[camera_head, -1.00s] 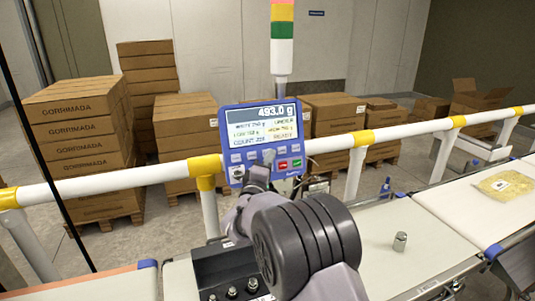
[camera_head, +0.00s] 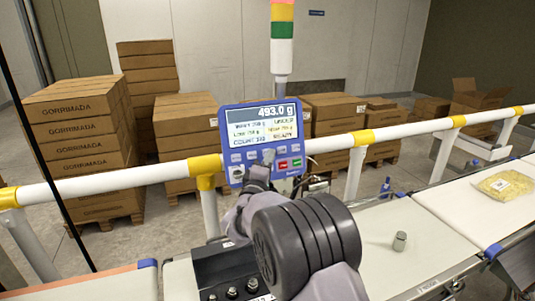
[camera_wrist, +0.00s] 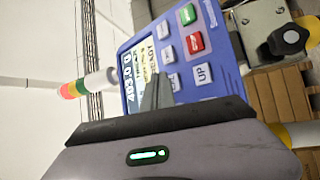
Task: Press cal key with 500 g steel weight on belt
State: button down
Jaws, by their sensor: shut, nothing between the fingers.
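The blue checkweigher panel (camera_head: 262,143) is upright behind the belt, its screen reading 493.0 g. It also shows tilted in the wrist view (camera_wrist: 205,80), with green, red and grey keys. My gripper (camera_head: 267,157) is shut and empty, its tip in front of the panel's key rows; it also shows in the wrist view (camera_wrist: 157,92). The tip covers part of the keys and screen there, and I cannot tell whether it touches a key or which key is the cal key.
A white and yellow rail (camera_head: 335,143) runs behind the belt. A yellow bag (camera_head: 503,184) lies on the right-hand belt. A signal tower (camera_head: 282,45) rises behind the panel. Stacked cartons (camera_head: 78,135) stand on pallets beyond the rail.

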dwell(0.8)
jog(key=shift+w+a+f, duration=0.15)
jog(key=shift+w, duration=0.25)
jog(key=shift+w+a+f, duration=0.1)
jog(key=shift+w+a, duration=0.05)
jog(key=shift+w, duration=0.2)
dwell(0.5)
jog(key=shift+s, duration=0.1)
jog(key=shift+s+d+r, duration=0.25)
jog(key=shift+s+d, duration=0.05)
jog(key=shift+s, duration=0.35)
jog(key=shift+s+d+r+b, duration=0.2)
jog(key=shift+s+d+b, duration=0.1)
jog(key=shift+s, duration=0.45)
jog(key=shift+s+d+r+b, duration=0.25)
jog(key=shift+s+d, duration=0.05)
jog(key=shift+s, duration=0.4)
jog(key=shift+s+d+r+b, duration=0.2)
jog(key=shift+s+d+b, duration=0.1)
jog(key=shift+s, duration=0.45)
